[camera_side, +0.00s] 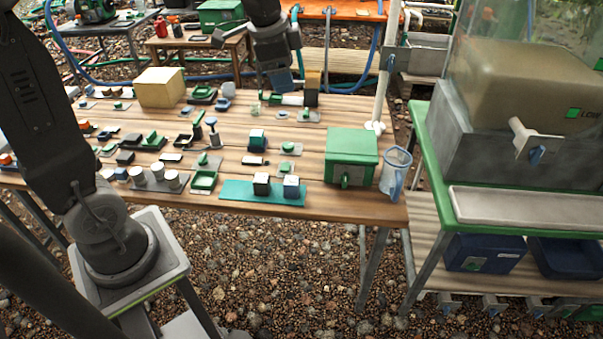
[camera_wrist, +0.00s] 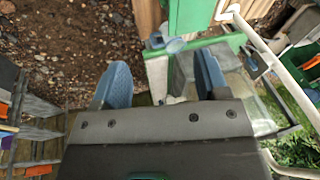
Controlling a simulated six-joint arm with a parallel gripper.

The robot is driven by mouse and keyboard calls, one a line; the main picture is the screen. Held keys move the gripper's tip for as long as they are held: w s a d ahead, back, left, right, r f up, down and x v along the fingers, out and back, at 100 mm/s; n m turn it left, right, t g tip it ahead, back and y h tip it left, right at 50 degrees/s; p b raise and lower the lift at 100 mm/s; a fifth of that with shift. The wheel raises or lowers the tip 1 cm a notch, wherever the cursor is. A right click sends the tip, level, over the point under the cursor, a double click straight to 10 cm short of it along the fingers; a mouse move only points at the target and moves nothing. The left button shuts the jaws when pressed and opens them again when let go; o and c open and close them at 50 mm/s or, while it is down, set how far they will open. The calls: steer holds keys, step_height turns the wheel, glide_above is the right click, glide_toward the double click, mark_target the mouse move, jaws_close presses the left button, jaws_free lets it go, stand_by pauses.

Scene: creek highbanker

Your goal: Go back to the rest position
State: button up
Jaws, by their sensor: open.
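My gripper (camera_side: 283,80) hangs over the far part of the wooden table (camera_side: 330,198) in the side view, close to a small block with a green and white part (camera_side: 290,99). Whether it touches that block I cannot tell. In the wrist view, the two blue fingers of my gripper (camera_wrist: 160,82) stand wide apart with nothing between them. Past them that view shows gravel and a green and grey structure.
Many small parts cover the table's left and middle. A tan block (camera_side: 160,87), a green box (camera_side: 351,156), a clear jug (camera_side: 395,172) and a white upright pole (camera_side: 385,75) stand on it. A green-framed stand with a large machine (camera_side: 480,140) is at right.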

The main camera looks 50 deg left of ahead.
steer(key=s+d+f+n+t, duration=0.1)
steer(key=s+d+n, duration=0.2)
steer(key=s, duration=0.6)
steer(key=s+d+f+n+t, duration=0.1)
steer(key=s+d+n, duration=0.3)
steer(key=s, duration=0.5)
steer(key=shift+s+f+h, duration=0.2)
steer(key=shift+s+h, duration=0.1)
steer(key=shift+s, duration=0.1)
